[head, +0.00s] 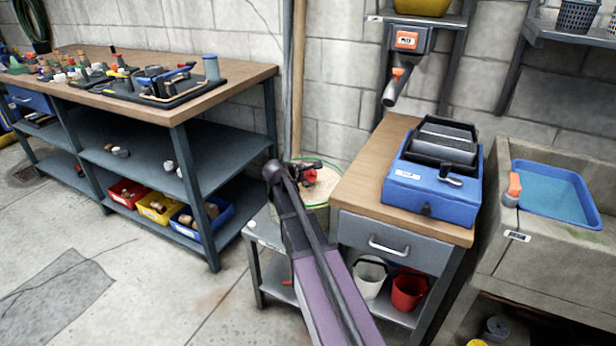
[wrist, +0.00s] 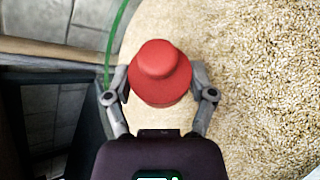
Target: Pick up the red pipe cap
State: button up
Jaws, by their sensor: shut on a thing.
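The red pipe cap (wrist: 160,74) is a round red piece with a smaller raised top, seen large in the wrist view. My gripper (wrist: 160,90) has a finger on each side of it and is shut on it. Beneath it lies a bed of pale tan grains (wrist: 250,75). The wrist view does not show clearly whether the cap touches the grains. In the head view, a bit of red (head: 307,171) shows at my gripper (head: 305,173), over a round tub (head: 322,216) of grains. My arm hides part of the tub.
A wooden-topped cabinet (head: 358,186) with a blue machine (head: 435,172) stands close to the tub's right. A long workbench (head: 225,82) with shelves and bins is at left. A pole (head: 297,80) stands behind the tub. Open floor (head: 190,290) lies at front left.

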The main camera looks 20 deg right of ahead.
aim_at(308, 173)
jog(key=shift+r+p, duration=4.45)
jog(key=shift+r, duration=0.2)
jog(key=shift+f, duration=0.1)
jog(key=f+n+b, duration=0.1)
jog(key=n, duration=0.1)
jog(key=w+f+n+g+h+b, duration=0.1)
jog(key=n+b, duration=0.1)
jog(key=shift+a+f, duration=0.2)
jog(key=shift+w+a+f+n+g+h+b, duration=0.15)
jog(key=shift+f+n+g+h+b, duration=0.1)
jog(key=shift+n+b, duration=0.3)
jog(key=shift+w+f+n+g+h+b, duration=0.15)
jog(key=shift+f+n+b, duration=0.2)
jog(key=shift+n, duration=0.9)
jog(key=shift+f+b, duration=0.1)
jog(key=shift+b, duration=0.3)
jog(key=shift+f+b, duration=2.75)
jog(key=shift+f, duration=0.05)
